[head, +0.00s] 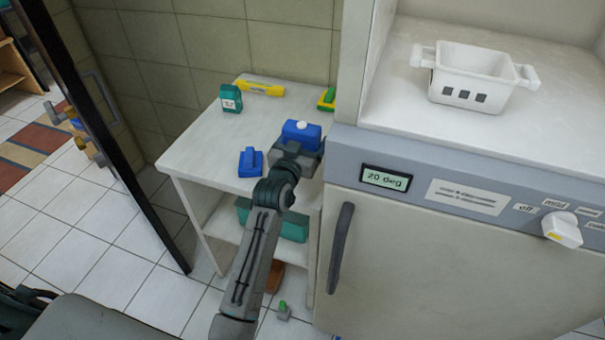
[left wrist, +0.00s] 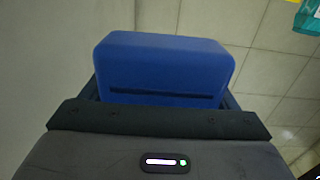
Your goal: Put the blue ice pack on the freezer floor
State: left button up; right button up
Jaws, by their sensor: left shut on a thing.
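A blue block with a white cap (head: 301,132), which looks like the ice pack, is at the right side of the small white table. My left gripper (head: 298,152) is shut on it. In the left wrist view the blue block (left wrist: 165,65) sits between the fingers, with a dark slot across its face. Whether it touches the tabletop is unclear. A second, smaller blue item (head: 250,161) lies on the table to the left. A grey-white cabinet (head: 430,260) with a dark handle, a "20 deg" display and a dial stands at right, its door shut. No freezer floor can be made out for certain. My right gripper is not in view.
The white table (head: 207,152) also holds a teal item (head: 231,98), a yellow bar (head: 260,88) and a green-yellow item (head: 327,99). A white basket (head: 472,80) stands on the white surface above the control panel. A teal box (head: 290,226) is on the lower shelf.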

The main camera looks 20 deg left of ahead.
pick_arm(q)
notch_tip(320, 180, down, 8)
jog(key=shift+p, duration=0.35)
jog(key=shift+f, duration=0.1)
jog(key=shift+f+b, duration=0.25)
jog(key=shift+b, duration=0.05)
jog(key=o, duration=1.1)
jog(key=shift+c, duration=0.2)
